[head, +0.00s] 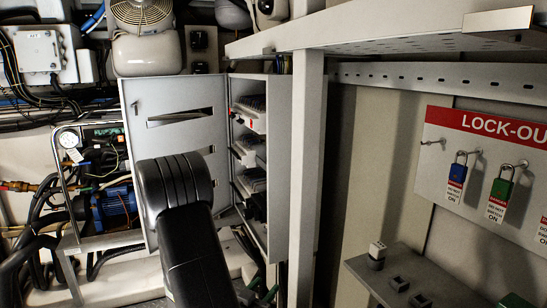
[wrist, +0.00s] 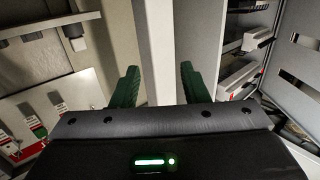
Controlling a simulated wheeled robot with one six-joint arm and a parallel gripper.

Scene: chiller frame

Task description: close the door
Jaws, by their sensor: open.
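The door (head: 172,100) is a light grey panel with a dark slot and a small handle. It stands swung open to the left of the grey cabinet (head: 292,170), whose inside shows. In the wrist view the door (wrist: 292,65) is at the right edge, beside the cabinet interior. My gripper (wrist: 160,86) has two green fingers, spread apart with nothing held. A pale upright post (wrist: 157,45) shows between and beyond the fingers; I cannot tell how far off it is. In the head view my black arm covers the door's lower right part, and my gripper is hidden.
The post (head: 305,180) stands right of the cabinet, under a metal shelf (head: 390,32). A lock-out board (head: 440,190) with padlocks hangs at the right, above a grey ledge (head: 415,285). A pump rig (head: 112,205) with hoses stands left of the door.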

